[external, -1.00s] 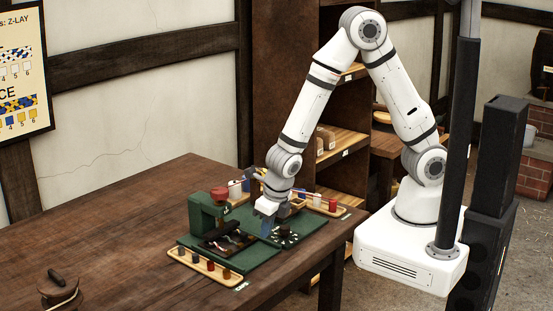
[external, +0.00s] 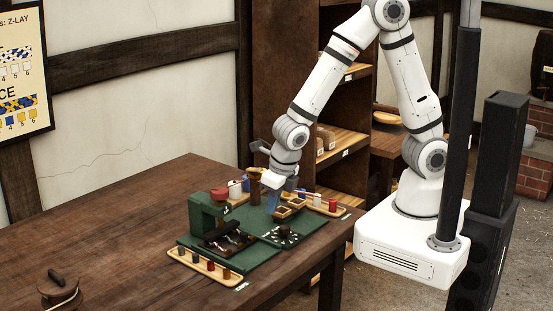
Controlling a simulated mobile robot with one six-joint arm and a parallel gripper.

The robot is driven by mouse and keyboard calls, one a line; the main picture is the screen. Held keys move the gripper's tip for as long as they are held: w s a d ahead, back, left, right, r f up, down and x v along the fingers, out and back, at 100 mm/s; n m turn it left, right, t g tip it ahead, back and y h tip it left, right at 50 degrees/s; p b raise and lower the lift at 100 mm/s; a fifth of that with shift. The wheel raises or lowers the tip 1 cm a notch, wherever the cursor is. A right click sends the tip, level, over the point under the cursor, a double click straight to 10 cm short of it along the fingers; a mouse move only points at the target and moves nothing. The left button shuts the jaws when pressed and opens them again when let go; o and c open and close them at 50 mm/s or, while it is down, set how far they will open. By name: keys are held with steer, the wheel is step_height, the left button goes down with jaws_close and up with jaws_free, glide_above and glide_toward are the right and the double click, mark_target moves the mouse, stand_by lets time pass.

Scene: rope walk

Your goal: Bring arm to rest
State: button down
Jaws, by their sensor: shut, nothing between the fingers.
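My gripper (external: 272,207) hangs over the back part of the green board (external: 262,258) on the wooden table. Below and in front of the gripper are small square wooden frames (external: 290,207) and a dark knob on a dial (external: 284,231).
A tray of several spools (external: 210,267) lies at the board's front edge. Trays with a red spool (external: 333,205) and a white spool (external: 235,189) lie at the back. The left of the table (external: 130,215) is clear.

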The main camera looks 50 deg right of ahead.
steer(key=w+d+r+m, duration=0.2)
steer(key=d+r+m, duration=0.3)
steer(key=d+m, duration=0.35)
steer(key=w+d+r+m, duration=0.2)
steer(key=d+r+m, duration=0.4)
steer(key=d+m, duration=0.25)
steer(key=s+d+r+m, duration=0.3)
steer(key=d+m, duration=0.3)
steer(key=m, duration=0.4)
steer(key=s+d+r+m, duration=0.4)
steer(key=s+d+m, duration=0.1)
steer(key=m, duration=0.5)
steer(key=shift+s+d+m+t, duration=0.3)
steer(key=shift+d+m, duration=0.1)
steer(key=shift+d, duration=0.5)
